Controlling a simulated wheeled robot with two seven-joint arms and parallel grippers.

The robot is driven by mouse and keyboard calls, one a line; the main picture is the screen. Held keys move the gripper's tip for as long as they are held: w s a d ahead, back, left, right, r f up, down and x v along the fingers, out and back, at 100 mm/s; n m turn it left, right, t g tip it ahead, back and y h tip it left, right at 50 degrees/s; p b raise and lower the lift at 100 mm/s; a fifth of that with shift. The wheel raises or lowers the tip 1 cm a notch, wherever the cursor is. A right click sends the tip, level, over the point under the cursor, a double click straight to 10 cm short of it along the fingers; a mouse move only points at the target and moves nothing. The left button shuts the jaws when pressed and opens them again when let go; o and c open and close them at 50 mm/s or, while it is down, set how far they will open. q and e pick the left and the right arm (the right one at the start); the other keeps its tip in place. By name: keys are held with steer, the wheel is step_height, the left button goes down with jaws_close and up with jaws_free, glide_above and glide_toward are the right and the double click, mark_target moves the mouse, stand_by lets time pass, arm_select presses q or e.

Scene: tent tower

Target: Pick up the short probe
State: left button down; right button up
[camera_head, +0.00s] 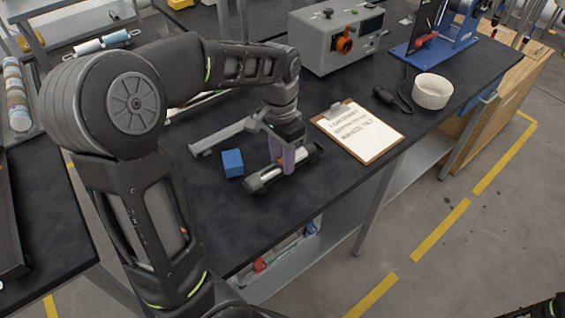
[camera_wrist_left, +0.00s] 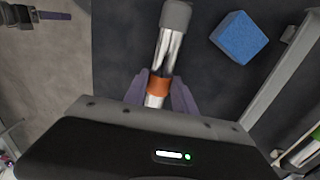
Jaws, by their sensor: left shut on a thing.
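The short probe (camera_head: 265,178) is a silvery tube with dark grey end caps, lying at or just above the dark bench top. In the left wrist view the probe (camera_wrist_left: 170,50) shows a grey cap and an orange-brown band. My left gripper (camera_head: 287,162) has purple fingers and reaches down over the middle of the probe. In the left wrist view the fingers (camera_wrist_left: 161,98) sit on both sides of the tube near the band, shut on it. Whether the probe touches the bench, I cannot tell. My right gripper is not clearly seen.
A blue cube (camera_head: 232,162) stands left of the probe. A grey metal bar (camera_head: 219,137) lies behind it. A clipboard (camera_head: 357,132) lies to the right, with a white bowl (camera_head: 432,91) beyond. A grey instrument box (camera_head: 337,42) stands at the back.

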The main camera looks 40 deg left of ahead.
arm_select(q)
step_height(320, 180, up, 10)
stand_by(0.6)
stand_by(0.4)
